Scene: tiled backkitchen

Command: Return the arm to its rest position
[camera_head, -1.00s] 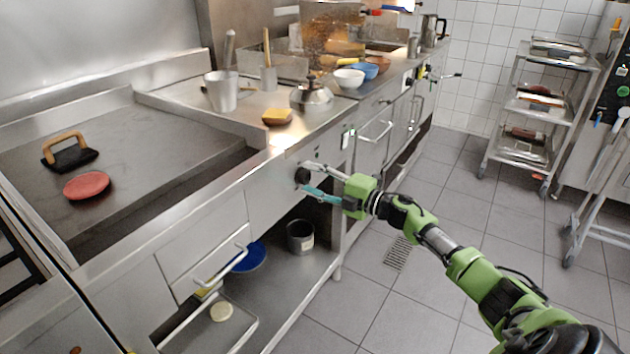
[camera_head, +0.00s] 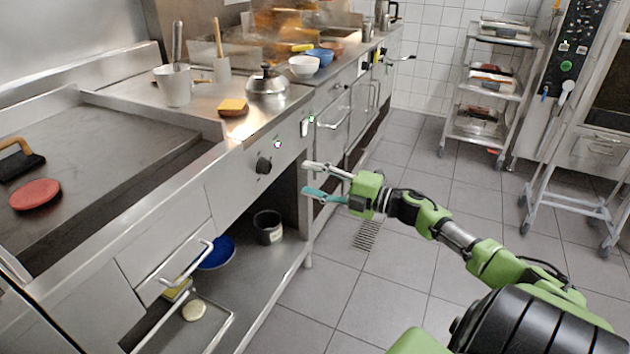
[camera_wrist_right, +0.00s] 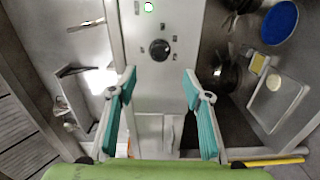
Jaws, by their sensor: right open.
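My right gripper (camera_head: 308,180) is in the middle of the head view, its green arm coming in from the lower right. It is in front of the counter, to the right of a black knob (camera_head: 264,166) and apart from it. In the right wrist view the gripper (camera_wrist_right: 160,85) shows two teal-padded fingers spread apart with nothing between them. The same knob (camera_wrist_right: 160,49) shows beyond the fingers. My left gripper is not in view.
The steel counter front (camera_head: 225,195) runs along the left. A wheeled rack (camera_head: 490,85) stands at the back right. The tiled floor (camera_head: 410,270) between is clear.

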